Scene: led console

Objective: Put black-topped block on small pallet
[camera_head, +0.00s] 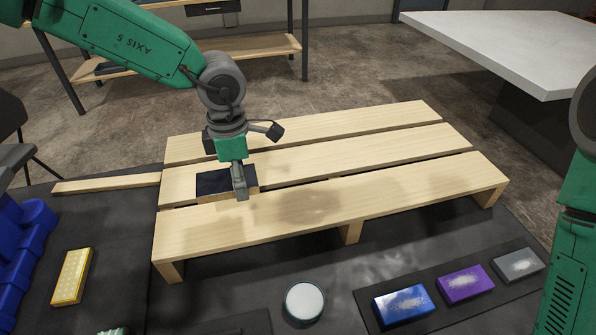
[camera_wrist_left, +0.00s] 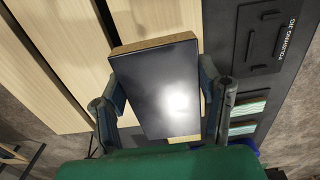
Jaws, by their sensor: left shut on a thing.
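The black-topped block (camera_head: 211,183) has a dark glossy top and wood-coloured sides. It is over the left part of the wooden slatted pallet (camera_head: 330,195); I cannot tell whether it touches the slats. My left gripper (camera_head: 239,190) points down at the block. In the left wrist view the block (camera_wrist_left: 158,88) sits between the two fingers of my left gripper (camera_wrist_left: 165,95), which are shut on its sides. The pallet slats (camera_wrist_left: 60,60) show beyond it there. My right arm shows at the right edge of the head view, but its gripper is out of the picture.
A yellow block (camera_head: 72,277) and a blue bin (camera_head: 25,240) are at the left. A round white-topped object (camera_head: 304,301) and blue (camera_head: 403,304), purple (camera_head: 466,284) and grey (camera_head: 518,265) blocks lie in front of the pallet. The pallet's right part is clear.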

